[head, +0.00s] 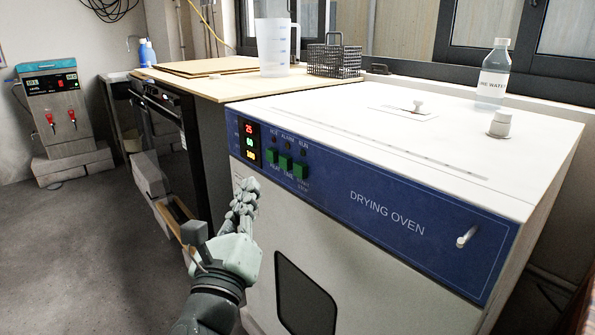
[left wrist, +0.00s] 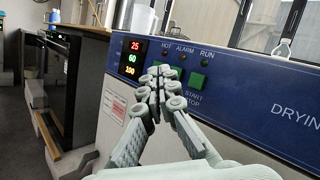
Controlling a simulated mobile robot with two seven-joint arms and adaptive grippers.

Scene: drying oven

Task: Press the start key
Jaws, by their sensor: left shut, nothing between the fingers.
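The drying oven (head: 385,214) has a blue front panel with a row of three green keys at its left end. The start key (head: 300,170) is the rightmost green key in the head view. In the left wrist view the start key (left wrist: 196,82) shows just right of my fingers, above the words START STOP. My left gripper (head: 246,186) is shut and empty, in front of the oven, below and left of the keys in the head view. In the left wrist view its fingertips (left wrist: 161,72) cover most of the other keys. Contact with the panel cannot be told. My right gripper is out of view.
The display (head: 249,142) reads 25, 60 and 100, left of the keys. Small dark lamps marked HOT, ALARM and RUN sit above the keys. A water bottle (head: 492,75) stands on the oven. A beaker (head: 276,48) and wire basket (head: 334,58) stand on the counter behind.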

